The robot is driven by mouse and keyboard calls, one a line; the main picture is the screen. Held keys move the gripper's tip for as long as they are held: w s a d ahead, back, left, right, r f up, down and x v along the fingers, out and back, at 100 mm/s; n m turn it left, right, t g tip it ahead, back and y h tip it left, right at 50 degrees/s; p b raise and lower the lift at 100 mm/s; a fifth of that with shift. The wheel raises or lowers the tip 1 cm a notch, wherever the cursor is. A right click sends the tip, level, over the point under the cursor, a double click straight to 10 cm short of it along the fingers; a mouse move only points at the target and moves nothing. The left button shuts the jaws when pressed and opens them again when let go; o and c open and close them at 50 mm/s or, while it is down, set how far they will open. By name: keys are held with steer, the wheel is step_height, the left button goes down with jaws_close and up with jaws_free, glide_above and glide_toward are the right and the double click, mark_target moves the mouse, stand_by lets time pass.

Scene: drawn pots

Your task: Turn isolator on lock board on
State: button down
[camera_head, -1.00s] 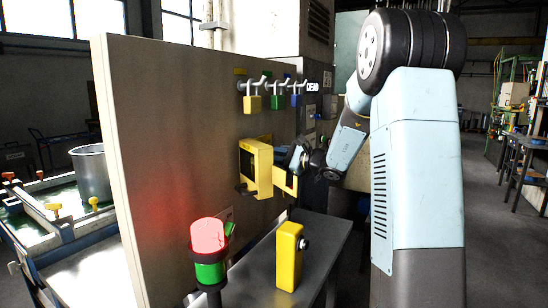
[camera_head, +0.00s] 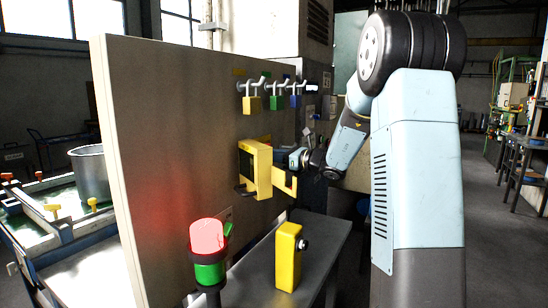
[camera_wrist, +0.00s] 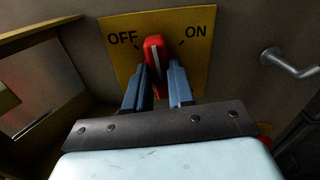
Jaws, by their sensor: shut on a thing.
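The isolator is a yellow plate (camera_wrist: 112,42) marked OFF at left and ON at right, with a red handle (camera_wrist: 153,46) bearing a white stripe. The handle stands nearly upright between the two words, tilted slightly toward OFF. My gripper (camera_wrist: 158,80) is shut on the red handle, one finger on each side of it. In the head view my gripper (camera_head: 282,156) is at the grey lock board (camera_head: 170,120), beyond a yellow box (camera_head: 260,170).
Yellow (camera_head: 252,103), green (camera_head: 277,102) and blue (camera_head: 296,101) padlocks hang on hooks above. A red-and-green lamp (camera_head: 208,240) stands in front of the board. A yellow block with a button (camera_head: 288,258) stands on the bench (camera_head: 325,238). A metal hook (camera_wrist: 290,65) is right of the plate.

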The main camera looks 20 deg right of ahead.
steer(key=shift+w+d+f+m, duration=0.1)
steer(key=shift+m, duration=1.55)
steer(key=shift+w+d+r+m, duration=0.1)
steer(key=shift+m, duration=1.6)
steer(key=shift+w+d+f+m, duration=0.1)
steer(key=shift+m, duration=1.55)
steer(key=c, duration=1)
jaws_free()
steer(key=shift+o, duration=0.2)
steer(key=v, duration=1.3)
steer(key=shift+s+d, duration=0.25)
steer(key=shift+s, duration=0.05)
